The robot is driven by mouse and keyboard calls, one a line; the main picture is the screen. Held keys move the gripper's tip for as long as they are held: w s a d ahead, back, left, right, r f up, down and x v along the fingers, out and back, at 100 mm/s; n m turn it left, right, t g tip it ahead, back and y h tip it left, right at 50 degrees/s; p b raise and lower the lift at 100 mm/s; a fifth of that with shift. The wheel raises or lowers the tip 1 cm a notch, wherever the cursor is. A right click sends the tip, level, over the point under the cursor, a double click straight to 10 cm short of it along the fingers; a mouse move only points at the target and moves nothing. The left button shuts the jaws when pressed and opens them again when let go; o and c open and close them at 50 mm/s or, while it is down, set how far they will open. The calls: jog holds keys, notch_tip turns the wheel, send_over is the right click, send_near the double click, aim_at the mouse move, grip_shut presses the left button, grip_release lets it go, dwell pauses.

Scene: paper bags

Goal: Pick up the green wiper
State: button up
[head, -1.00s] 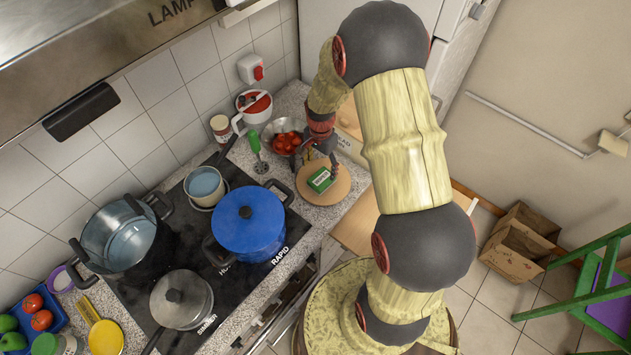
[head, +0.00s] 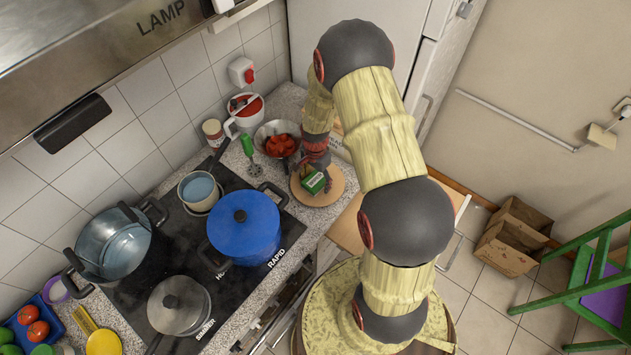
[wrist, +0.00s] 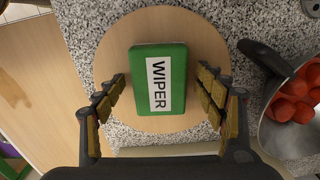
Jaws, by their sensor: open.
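The green wiper (wrist: 143,80) is a flat green block with a white label reading WIPER. It lies on a round wooden board (wrist: 112,45) on the speckled counter. In the head view the wiper (head: 314,182) shows partly beneath my gripper (head: 316,168). In the wrist view my gripper (wrist: 163,95) is open, one finger on each side of the wiper. A gap shows on both sides, so the fingers look apart from it.
A metal bowl of red tomatoes (head: 281,145) stands close to the board; its handled pan shape shows at the right of the wrist view (wrist: 295,100). A blue pot (head: 243,222) stands on the stove. A green-handled tool (head: 247,147) is on the counter nearby.

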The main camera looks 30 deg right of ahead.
jog(key=shift+c, duration=0.2)
jog(key=c, duration=1.1)
jog(key=shift+c, duration=0.5)
jog(key=shift+r, duration=0.1)
jog(key=shift+r, duration=0.55)
jog(key=s+a+r, duration=0.2)
jog(key=s+r, duration=0.4)
jog(key=s+a+r, duration=0.2)
jog(key=s+r, duration=0.3)
jog(key=s, duration=0.2)
jog(key=shift+a+r+b, duration=0.3)
jog(key=shift+a+r, duration=0.1)
jog(key=shift+s, duration=0.1)
